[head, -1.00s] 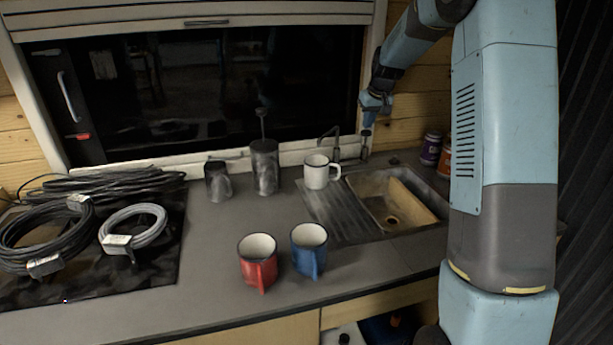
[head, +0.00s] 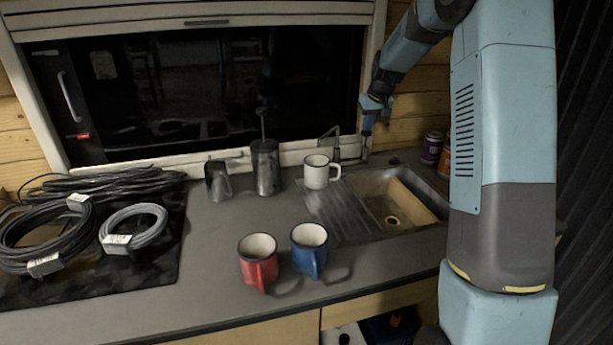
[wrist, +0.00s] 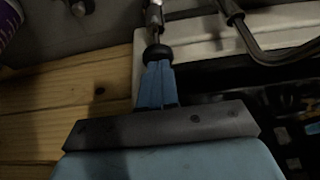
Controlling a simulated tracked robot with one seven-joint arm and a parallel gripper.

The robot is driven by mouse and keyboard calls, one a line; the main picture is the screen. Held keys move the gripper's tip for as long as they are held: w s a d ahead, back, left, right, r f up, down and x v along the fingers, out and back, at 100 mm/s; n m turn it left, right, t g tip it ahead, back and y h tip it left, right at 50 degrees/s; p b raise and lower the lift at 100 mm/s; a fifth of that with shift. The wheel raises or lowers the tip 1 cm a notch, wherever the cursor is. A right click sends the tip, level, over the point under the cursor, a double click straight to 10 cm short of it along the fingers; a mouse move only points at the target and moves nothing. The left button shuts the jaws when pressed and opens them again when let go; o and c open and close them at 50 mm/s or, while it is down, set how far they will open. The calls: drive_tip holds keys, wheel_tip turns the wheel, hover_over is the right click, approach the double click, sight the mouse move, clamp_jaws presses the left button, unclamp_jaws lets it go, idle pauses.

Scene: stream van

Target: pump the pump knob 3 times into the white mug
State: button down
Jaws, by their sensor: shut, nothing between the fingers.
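In the head view the knob is mostly hidden at the fingertips. I cannot tell whether anything is in the mug.
A red mug (head: 258,270) and a blue mug (head: 308,262) stand at the counter front. A tall metal canister (head: 265,172) and a small one (head: 218,183) stand left of the white mug. Jars (head: 431,150) stand right of the sink (head: 430,190). The window frame is close behind.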

sight(368, 133)
drive_tip(key=shift+f, duration=1.85)
drive_tip(key=shift+r, duration=2.35)
drive_tip(key=shift+f, duration=0.4)
